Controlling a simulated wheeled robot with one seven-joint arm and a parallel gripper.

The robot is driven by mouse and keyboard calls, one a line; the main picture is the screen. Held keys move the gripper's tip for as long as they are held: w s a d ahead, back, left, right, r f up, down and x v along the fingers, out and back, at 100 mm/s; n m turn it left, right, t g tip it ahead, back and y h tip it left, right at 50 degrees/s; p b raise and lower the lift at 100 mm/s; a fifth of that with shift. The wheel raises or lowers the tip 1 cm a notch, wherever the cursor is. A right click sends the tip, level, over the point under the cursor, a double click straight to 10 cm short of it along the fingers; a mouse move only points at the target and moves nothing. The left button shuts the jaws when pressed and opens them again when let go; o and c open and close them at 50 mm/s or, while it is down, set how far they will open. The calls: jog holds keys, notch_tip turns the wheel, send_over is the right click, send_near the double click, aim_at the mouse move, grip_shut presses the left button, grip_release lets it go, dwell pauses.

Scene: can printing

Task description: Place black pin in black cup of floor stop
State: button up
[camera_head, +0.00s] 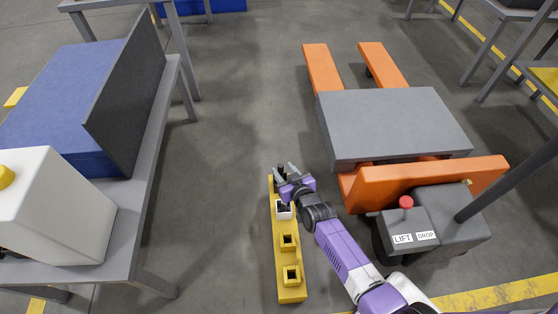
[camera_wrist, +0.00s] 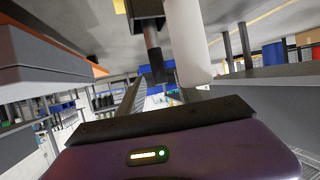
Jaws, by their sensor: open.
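The floor stop (camera_head: 291,294) is a long yellow bar on the floor in the head view, with square cups along it. A white cup (camera_head: 284,214) stands nearer than my gripper, followed by two yellow cups (camera_head: 289,241) with dark openings. My gripper (camera_head: 285,171) is open, low over the bar's far end. A dark upright piece (camera_head: 279,171) shows at its fingers. In the tilted wrist view, the black pin (camera_wrist: 154,50) extends from a black square cup (camera_wrist: 146,8), beside a pale rounded piece (camera_wrist: 188,42). Whether the pin is fully seated is hidden.
An orange pallet lifter with a grey top (camera_head: 392,118) and LIFT and DROP buttons stands close on the right. A grey table (camera_head: 155,150) with a blue, dark-faced block (camera_head: 70,100) and a white box (camera_head: 50,205) is on the left.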

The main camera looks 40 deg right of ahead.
jog(key=p+v, duration=0.2)
jog(key=v, duration=0.4)
jog(key=shift+s, duration=0.15)
jog(key=shift+s, duration=0.1)
jog(key=s+a+r+n+t+y, duration=0.1)
jog(key=s+a+r, duration=0.35)
jog(key=s, duration=0.45)
jog(key=s+a+r+n, duration=0.1)
jog(key=s+a+r, duration=0.35)
jog(key=s, duration=0.55)
jog(key=s+a+r+y, duration=0.1)
jog(key=s+a+r, duration=0.1)
jog(key=s+r, duration=0.4)
jog(key=s+a+r+n+t+y, duration=0.1)
jog(key=s+a+r, duration=0.2)
jog(key=r, duration=1)
jog(key=s, duration=0.3)
jog(key=shift+s+a+r+y, duration=0.15)
jog(key=shift+a+r+y, duration=0.1)
jog(key=shift+y, duration=0.05)
notch_tip(320, 180, up, 28)
jog(key=p, duration=2.8)
jog(key=shift+r+p, duration=0.2)
jog(key=shift+p, duration=0.15)
